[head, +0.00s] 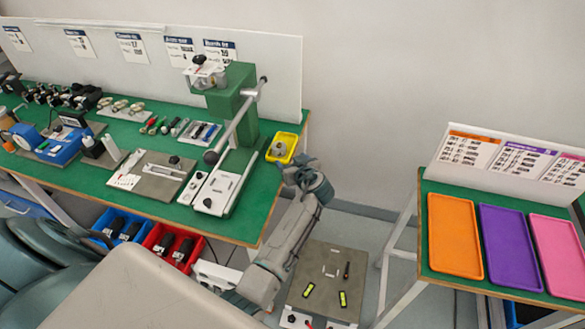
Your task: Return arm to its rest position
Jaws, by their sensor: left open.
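My left arm rises from the bottom middle of the head view, in front of the gap between the two tables. My left gripper (298,163) is at its upper end, just right of the green workbench's right edge and near the yellow bin (282,147). It is open, and I see nothing held between its fingers. A small grey part (279,150) lies in the yellow bin. My right gripper does not show.
The green workbench (262,195) carries a green press (232,105), a white fixture (218,192) and small tools. Blue and red bins (153,238) sit below it. A right table holds orange (454,236), purple (510,247) and pink (560,255) trays. A grey plate (325,290) lies low between the tables.

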